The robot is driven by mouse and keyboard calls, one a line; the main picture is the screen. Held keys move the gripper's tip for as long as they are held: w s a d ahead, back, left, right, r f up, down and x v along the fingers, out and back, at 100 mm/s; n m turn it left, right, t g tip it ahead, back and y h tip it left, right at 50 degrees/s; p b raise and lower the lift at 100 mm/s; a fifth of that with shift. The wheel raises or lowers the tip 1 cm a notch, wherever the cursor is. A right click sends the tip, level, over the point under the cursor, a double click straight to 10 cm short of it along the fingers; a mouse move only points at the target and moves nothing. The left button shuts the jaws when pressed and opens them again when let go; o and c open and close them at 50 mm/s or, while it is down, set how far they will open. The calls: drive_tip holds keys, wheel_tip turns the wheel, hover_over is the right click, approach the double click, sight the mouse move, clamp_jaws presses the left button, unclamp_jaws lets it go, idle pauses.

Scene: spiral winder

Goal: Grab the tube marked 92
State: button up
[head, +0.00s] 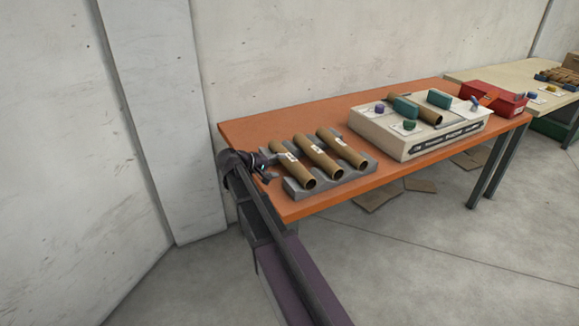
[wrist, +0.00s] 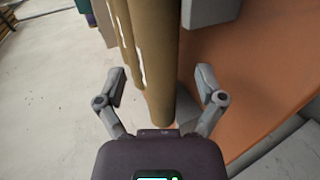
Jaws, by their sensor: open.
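Three brown cardboard tubes with white labels lie side by side on a grey grooved rack (head: 355,174) in the head view: a left tube (head: 302,178), a middle tube (head: 325,164) and a right tube (head: 350,153). The label numbers are too small to read, so I cannot tell which is 92. My gripper (head: 268,169) is at the left side of the rack, close to the left tube. In the wrist view my gripper (wrist: 162,77) is open and empty, with the nearest tube (wrist: 157,55) between its spread fingers in the picture.
The rack stands on an orange table (head: 262,126) against a concrete wall. A cream machine (head: 410,140) with another tube (head: 428,113) on top and a red box (head: 493,100) stand farther right. Bare tabletop lies behind the rack.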

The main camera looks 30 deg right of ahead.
sight(289, 166)
drive_tip(key=shift+d, duration=0.1)
drive_tip(key=shift+b+x, duration=1)
drive_tip(key=shift+x, duration=1.6)
drive_tip(key=shift+s+r, duration=0.1)
drive_tip(key=c, duration=1)
